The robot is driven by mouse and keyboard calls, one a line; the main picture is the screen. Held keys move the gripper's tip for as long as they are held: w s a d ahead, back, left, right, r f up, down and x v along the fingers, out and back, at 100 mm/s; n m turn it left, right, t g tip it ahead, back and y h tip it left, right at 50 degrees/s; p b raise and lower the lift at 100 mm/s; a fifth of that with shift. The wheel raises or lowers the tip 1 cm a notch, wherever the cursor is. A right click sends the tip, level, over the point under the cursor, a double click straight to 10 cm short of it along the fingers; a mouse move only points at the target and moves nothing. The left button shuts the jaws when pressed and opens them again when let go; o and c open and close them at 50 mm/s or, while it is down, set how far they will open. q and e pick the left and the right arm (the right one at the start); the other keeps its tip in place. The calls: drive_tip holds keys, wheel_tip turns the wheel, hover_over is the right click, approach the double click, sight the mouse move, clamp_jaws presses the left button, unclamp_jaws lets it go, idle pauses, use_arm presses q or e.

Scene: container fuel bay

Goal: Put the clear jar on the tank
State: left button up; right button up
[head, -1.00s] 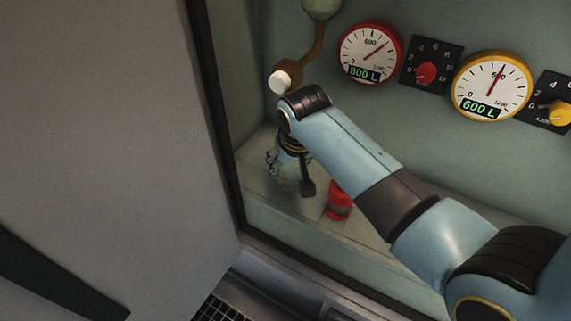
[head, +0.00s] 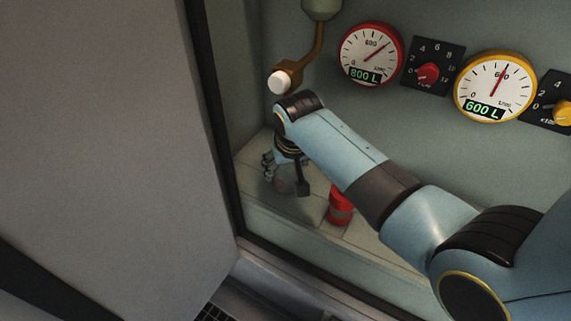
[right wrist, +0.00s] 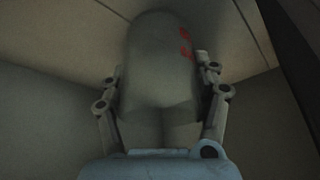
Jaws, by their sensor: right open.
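The clear jar (right wrist: 158,75) is a greyish see-through cylinder with red marks in the right wrist view. It stands between the two fingers of my right gripper (right wrist: 160,92), which are open on either side of it. Whether they touch it I cannot tell. In the head view my right gripper (head: 285,170) points down in the bay's left corner. The jar (head: 289,186) shows there faintly below it, on the pale ledge. I cannot tell for sure which thing is the tank. My left gripper is not in view.
A red canister (head: 340,206) stands on the ledge (head: 315,211) to the right of the jar. A brown pipe (head: 318,42) with a white knob (head: 279,82) hangs above my wrist. A red gauge (head: 371,54) and a yellow gauge (head: 495,87) are on the back wall. A grey panel (head: 100,130) fills the left.

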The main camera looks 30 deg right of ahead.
drive_tip(key=shift+r, duration=0.35)
drive_tip(key=shift+s+r+p, duration=0.2)
drive_tip(key=shift+r+p, duration=0.45)
drive_tip(key=s, duration=0.2)
drive_tip(key=s+a+p, duration=0.1)
drive_tip(key=s, duration=0.3)
drive_tip(key=shift+a+f+p, duration=0.15)
drive_tip(key=shift+a+p, duration=0.15)
drive_tip(key=shift+p, duration=0.05)
drive_tip(key=s, duration=0.2)
drive_tip(key=s+a, duration=0.1)
drive_tip(key=s+p, duration=0.1)
drive_tip(key=s, duration=0.1)
drive_tip(key=shift+s+a+f, duration=0.1)
drive_tip(key=shift+s+a, duration=0.15)
drive_tip(key=shift+s, duration=0.05)
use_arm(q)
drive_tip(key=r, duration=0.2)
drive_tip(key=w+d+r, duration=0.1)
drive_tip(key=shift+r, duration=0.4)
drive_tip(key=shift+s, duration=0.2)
use_arm(e)
drive_tip(key=shift+s+f, duration=0.1)
drive_tip(key=shift+s, duration=0.05)
